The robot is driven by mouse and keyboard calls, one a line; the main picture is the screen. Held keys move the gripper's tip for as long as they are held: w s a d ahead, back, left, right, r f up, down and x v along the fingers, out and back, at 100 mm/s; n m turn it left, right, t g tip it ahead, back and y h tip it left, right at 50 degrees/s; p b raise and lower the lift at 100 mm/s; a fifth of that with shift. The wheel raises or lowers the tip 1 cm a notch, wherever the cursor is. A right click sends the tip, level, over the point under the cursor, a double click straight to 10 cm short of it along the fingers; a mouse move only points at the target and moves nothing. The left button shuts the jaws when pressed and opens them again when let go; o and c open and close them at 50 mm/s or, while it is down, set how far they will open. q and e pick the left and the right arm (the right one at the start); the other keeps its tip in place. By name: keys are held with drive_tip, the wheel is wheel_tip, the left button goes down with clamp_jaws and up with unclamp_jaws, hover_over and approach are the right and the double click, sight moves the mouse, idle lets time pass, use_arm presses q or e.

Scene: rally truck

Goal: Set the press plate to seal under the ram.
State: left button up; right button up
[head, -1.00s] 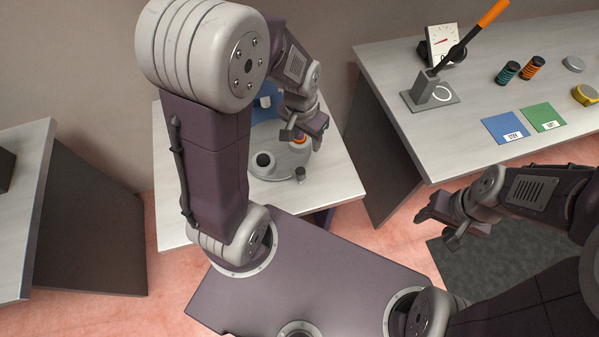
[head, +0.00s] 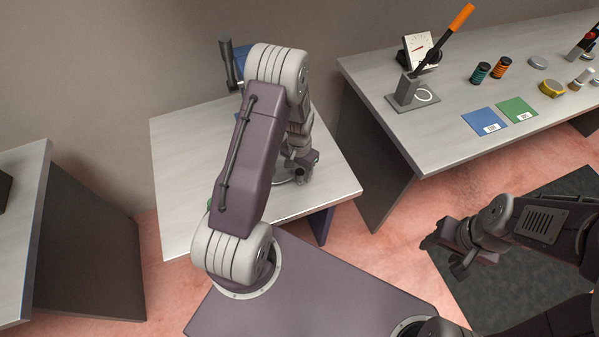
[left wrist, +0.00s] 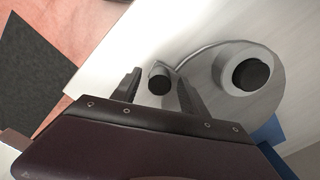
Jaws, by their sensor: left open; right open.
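The grey round press plate (head: 283,180) on the small middle table is mostly hidden by my left arm in the head view. It shows better in the left wrist view (left wrist: 225,108), carrying a grey cup-like cylinder (left wrist: 221,68) with a black round centre. A short peg (left wrist: 160,80) with a dark top stands at the plate's edge. My left gripper (left wrist: 161,92) is open, with one finger on each side of the peg; contact cannot be told. The blue press body (head: 241,58) shows behind my arm; the ram is hidden. My right gripper (head: 444,252) is open and empty, above the floor.
The right table (head: 450,150) bears a lever tool with an orange handle (head: 448,38), a dial gauge (head: 421,48), blue (head: 484,121) and green (head: 516,110) cards, and springs (head: 501,67). Another table (head: 20,210) stands at left.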

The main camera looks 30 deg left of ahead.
use_arm(q)
drive_tip(key=shift+w+f, duration=0.25)
drive_tip(key=shift+f, duration=0.45)
drive_tip(key=shift+s+r, duration=0.1)
drive_tip(key=shift+s, duration=0.1)
drive_tip(key=c, duration=0.3)
clamp_jaws()
idle(0.4)
